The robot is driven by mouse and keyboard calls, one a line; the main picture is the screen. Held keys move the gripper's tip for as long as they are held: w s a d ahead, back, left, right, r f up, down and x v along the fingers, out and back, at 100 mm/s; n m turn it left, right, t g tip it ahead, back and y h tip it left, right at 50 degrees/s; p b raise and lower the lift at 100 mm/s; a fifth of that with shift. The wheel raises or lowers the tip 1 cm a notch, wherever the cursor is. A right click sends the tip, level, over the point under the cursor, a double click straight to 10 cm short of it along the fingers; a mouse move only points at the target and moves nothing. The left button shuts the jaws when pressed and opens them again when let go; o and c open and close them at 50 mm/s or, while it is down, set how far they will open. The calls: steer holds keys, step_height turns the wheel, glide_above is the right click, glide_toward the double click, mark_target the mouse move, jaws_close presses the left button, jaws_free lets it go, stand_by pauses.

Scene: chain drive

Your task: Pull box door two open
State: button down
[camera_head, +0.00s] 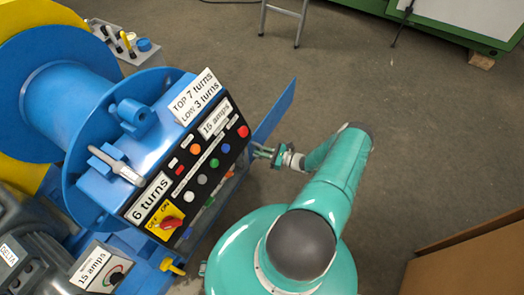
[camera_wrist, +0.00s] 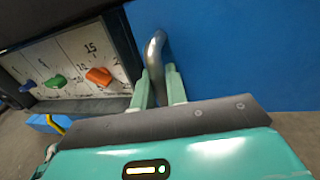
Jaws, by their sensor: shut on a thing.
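The blue box door (camera_head: 275,110) stands swung out from the right side of the control box (camera_head: 190,165). In the wrist view the door (camera_wrist: 245,50) fills the upper right, with a bent metal handle (camera_wrist: 154,50) on its face. My gripper (camera_head: 266,152) is beside the door; in the wrist view its pale green fingers (camera_wrist: 159,88) are shut on the handle, one on each side. Left of the door, a white scale panel (camera_wrist: 75,65) with orange, green and blue sliders is exposed. The door's hinge cannot be made out.
The box's front has buttons and a red-and-yellow switch (camera_head: 169,222). A large blue spool (camera_head: 65,95) stands to the left. A grey stool (camera_head: 285,20) is at the back. A brown box (camera_head: 470,262) is at lower right. The floor right of my arm is clear.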

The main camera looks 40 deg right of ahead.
steer(key=c, duration=1.5)
jaws_free()
steer(key=shift+a, duration=0.1)
steer(key=v, duration=1.4)
steer(key=shift+w, duration=0.1)
